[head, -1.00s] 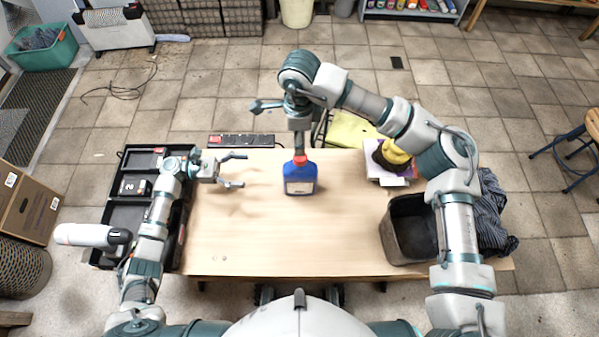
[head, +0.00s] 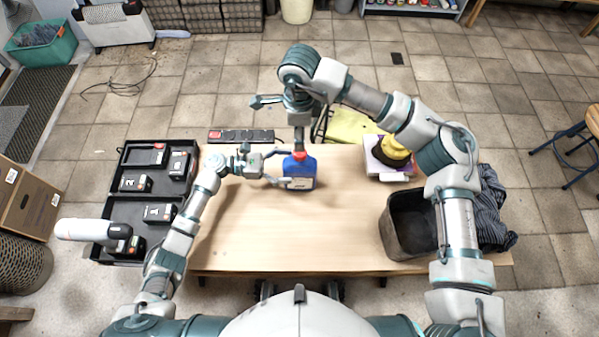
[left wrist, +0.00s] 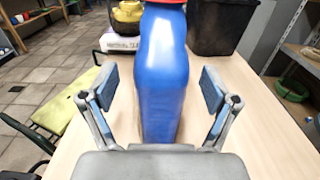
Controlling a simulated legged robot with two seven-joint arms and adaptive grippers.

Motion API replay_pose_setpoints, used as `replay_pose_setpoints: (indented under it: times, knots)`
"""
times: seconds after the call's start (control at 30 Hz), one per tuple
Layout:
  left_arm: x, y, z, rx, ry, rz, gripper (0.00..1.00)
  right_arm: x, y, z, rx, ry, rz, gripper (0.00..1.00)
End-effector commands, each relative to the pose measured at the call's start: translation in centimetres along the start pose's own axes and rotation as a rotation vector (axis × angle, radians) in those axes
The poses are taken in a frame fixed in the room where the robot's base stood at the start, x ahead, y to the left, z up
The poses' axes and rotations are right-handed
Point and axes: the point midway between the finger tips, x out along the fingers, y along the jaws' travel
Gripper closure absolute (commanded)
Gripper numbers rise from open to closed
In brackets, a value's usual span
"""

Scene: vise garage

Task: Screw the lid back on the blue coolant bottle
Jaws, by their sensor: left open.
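The blue coolant bottle (head: 300,170) stands upright on the table in the head view. A red lid (head: 299,155) shows at its top, directly under my right arm's end; I cannot tell whether it is seated on the neck. My left gripper (head: 285,168) is open at the bottle's left side. In the left wrist view the bottle (left wrist: 163,75) stands between the two spread fingers (left wrist: 157,92), with a gap on each side. My right gripper (head: 299,140) points down over the lid; its fingers are too small and hidden to judge.
A black tray (head: 125,212) with several battery packs lies at the table's left. A power strip (head: 242,136) lies at the far edge. A grey bin (head: 409,225) and books with a yellow item (head: 391,151) are at the right. The table's front middle is clear.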

Motion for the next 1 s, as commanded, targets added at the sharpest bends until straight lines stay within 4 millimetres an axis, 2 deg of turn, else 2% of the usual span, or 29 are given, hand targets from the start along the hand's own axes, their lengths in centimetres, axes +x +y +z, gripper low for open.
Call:
replay_pose_setpoints:
  times: [0.1, 0.3, 0.67, 1.0]
  knots:
    - [1.9, 0.0, 0.1, 0.000, -0.002, -0.001, 0.13, 0.0, 0.0, 0.0, 0.000, 0.000, 0.000, 0.40]
    - [3.6, 0.0, 0.0, -0.001, 0.000, 0.000, 0.13, 0.0, 0.0, 0.0, 0.000, 0.000, 0.000, 0.40]
    - [3.9, 0.0, 0.0, 0.000, 0.000, 0.000, 0.13, 0.0, 0.0, 0.0, 0.000, 0.000, 0.000, 0.40]
    - [3.9, 0.0, 0.0, 0.000, 0.000, 0.000, 0.98, 0.0, 0.0, 0.0, 0.000, 0.000, 0.000, 0.40]
